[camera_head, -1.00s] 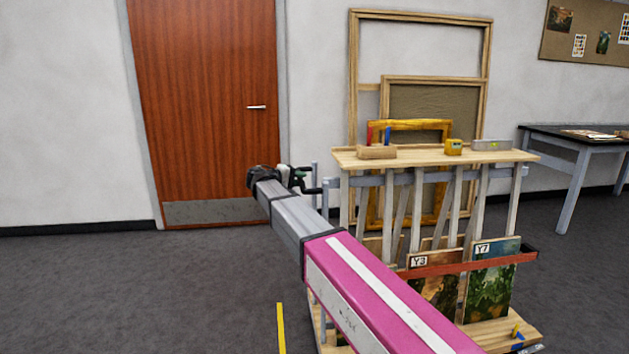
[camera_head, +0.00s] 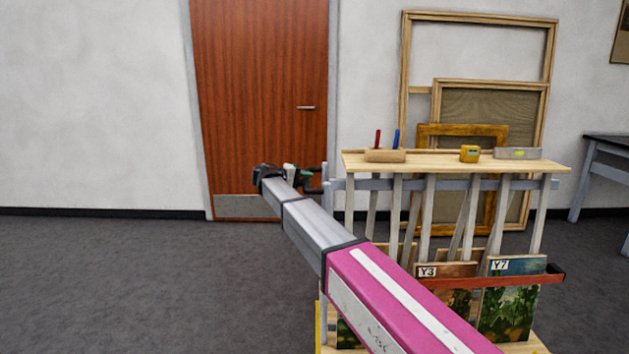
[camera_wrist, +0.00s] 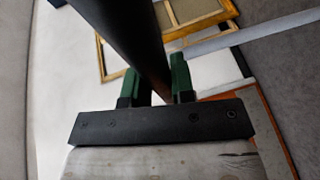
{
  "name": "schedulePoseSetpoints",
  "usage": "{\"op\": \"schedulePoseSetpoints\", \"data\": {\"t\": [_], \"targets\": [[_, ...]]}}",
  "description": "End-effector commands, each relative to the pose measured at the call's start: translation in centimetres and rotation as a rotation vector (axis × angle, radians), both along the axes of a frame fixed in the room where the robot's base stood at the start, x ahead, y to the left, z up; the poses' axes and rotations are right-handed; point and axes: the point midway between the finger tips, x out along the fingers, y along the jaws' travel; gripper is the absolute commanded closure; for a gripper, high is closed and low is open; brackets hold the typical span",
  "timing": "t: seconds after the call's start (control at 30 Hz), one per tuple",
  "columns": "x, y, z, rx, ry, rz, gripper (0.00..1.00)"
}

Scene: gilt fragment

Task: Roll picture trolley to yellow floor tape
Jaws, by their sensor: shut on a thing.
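The picture trolley (camera_head: 430,163) stands upright right of centre in the head view. It has a pale wooden top, grey posts and paintings tagged Y3 (camera_head: 447,288) and Y7 (camera_head: 514,300) behind a red rail. My gripper (camera_head: 304,178) is at the trolley's left end, shut on its handle. In the wrist view, the green fingers (camera_wrist: 156,84) flank a dark bar (camera_wrist: 128,38). A thin strip of yellow floor tape (camera_head: 318,326) shows right beside the base's left edge. My arm hides part of the base; I cannot tell whether the base overlaps the tape.
A brown door (camera_head: 260,95) is in the wall behind my gripper. A dark-topped table (camera_head: 607,142) is at the far right. Grey floor (camera_head: 130,290) on the left is clear.

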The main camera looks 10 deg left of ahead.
Motion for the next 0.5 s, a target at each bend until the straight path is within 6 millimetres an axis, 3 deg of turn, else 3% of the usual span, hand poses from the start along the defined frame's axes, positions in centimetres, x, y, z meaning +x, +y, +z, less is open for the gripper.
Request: {"op": "schedulePoseSetpoints", "data": {"t": [0.5], "targets": [[-0.15,0.8,-0.08,0.001,0.002,0.0,1.0]]}}
